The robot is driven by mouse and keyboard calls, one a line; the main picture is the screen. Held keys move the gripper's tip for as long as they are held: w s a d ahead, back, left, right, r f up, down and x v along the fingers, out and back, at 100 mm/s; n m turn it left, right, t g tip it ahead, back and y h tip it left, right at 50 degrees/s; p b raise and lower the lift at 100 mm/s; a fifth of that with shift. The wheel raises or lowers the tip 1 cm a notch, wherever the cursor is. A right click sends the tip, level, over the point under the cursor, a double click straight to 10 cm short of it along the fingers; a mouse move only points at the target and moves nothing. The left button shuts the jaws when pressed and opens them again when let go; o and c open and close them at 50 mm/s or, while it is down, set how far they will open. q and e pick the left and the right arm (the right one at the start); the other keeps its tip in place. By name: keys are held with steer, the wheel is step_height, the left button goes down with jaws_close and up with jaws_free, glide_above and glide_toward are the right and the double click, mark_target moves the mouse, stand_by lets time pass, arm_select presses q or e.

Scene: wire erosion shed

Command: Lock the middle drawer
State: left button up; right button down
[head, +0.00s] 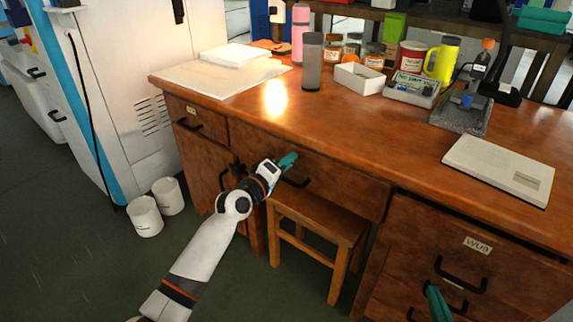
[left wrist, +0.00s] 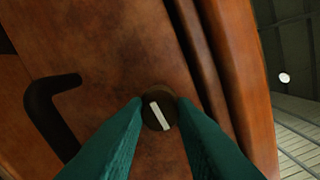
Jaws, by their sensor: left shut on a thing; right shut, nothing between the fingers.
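The middle drawer (head: 340,184) of the wooden desk sits under the desktop and looks closed. Its black handle (head: 297,182) is partly behind my left gripper; the handle also shows at the left of the left wrist view (left wrist: 42,108). The lock (left wrist: 158,112) is a round dark knob with a pale bar, tilted a little from upper left to lower right in that view. My left gripper (head: 290,160) has its teal fingertips shut on the knob, one on each side. The gripper hides the knob in the head view. My right gripper (head: 436,304) is shut and empty, low before the right drawers.
A wooden stool (head: 318,213) stands under the middle drawer. The right drawer (head: 470,255) bears a label and black handle. A left drawer (head: 200,120) sits above a cupboard door. Jars, cups, a tray and a keyboard-like slab (head: 500,168) stand on the desktop. Two white buckets (head: 145,215) stand at left.

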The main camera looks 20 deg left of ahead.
arm_select(q)
steer(key=shift+f+m, duration=0.1)
steer(key=shift+m, duration=0.4)
arm_select(e)
steer(key=shift+r, duration=0.25)
arm_select(q)
steer(key=o, duration=1)
steer(key=p+v, duration=0.2)
steer(key=v, duration=1)
steer(key=shift+p, duration=0.35)
arm_select(e)
steer(key=s+d+f+g+h, duration=0.2)
steer(key=s+d+f+g, duration=0.1)
steer(key=s+f+g, duration=0.2)
steer(key=shift+s+f+g, duration=0.4)
steer(key=shift+f+g, duration=0.6)
steer(key=shift+f, duration=0.9)
